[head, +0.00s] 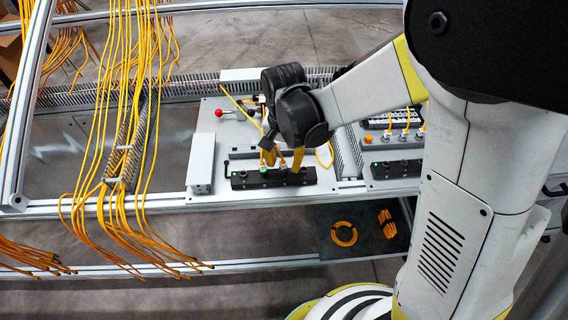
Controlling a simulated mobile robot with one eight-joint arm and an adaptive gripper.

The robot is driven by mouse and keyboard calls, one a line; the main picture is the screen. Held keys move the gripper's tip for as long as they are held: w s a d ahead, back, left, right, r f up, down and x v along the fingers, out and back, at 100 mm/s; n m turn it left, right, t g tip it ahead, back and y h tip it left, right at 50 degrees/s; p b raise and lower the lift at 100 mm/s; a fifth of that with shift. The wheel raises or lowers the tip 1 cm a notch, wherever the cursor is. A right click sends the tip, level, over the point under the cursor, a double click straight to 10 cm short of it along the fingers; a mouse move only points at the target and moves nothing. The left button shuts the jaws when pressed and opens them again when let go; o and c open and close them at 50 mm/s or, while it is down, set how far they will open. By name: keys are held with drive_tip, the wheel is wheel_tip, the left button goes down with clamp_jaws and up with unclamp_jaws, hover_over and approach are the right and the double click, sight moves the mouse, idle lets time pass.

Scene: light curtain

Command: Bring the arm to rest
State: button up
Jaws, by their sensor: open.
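My arm (370,90) reaches in from the right and bends down at its dark wrist over the grey panel. My gripper (283,162) points down, with its yellow fingers apart, just above or at a black connector block (250,181) on that panel. Something pale shows between the fingers, and I cannot tell whether they touch it. The block carries a green-lit part at its left. The wrist hides part of the panel behind it.
Yellow cables (120,130) hang in a thick bundle at the left. A red-knobbed lever (218,113) and a white box (201,160) stand on the panel. A second connector block (390,168) is at the right. A dark shelf (335,215) below holds orange coils.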

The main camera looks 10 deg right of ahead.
drive_tip(key=shift+r+p, duration=2.1)
drive_tip(key=shift+r, duration=1.05)
drive_tip(key=shift+f, duration=0.1)
drive_tip(key=s+d+r+n+t+b, duration=0.1)
drive_tip(key=s+d+r+n+t, duration=0.3)
drive_tip(key=s+d+r, duration=0.6)
drive_tip(key=d+r+t, duration=0.2)
drive_tip(key=d+r, duration=0.1)
drive_tip(key=shift+s+r+t, duration=0.15)
drive_tip(key=shift+r+t, duration=0.05)
drive_tip(key=shift+t, duration=0.2)
drive_tip(key=shift+o, duration=0.4)
drive_tip(key=shift+s+d+r, duration=0.1)
drive_tip(key=shift+s+d, duration=0.15)
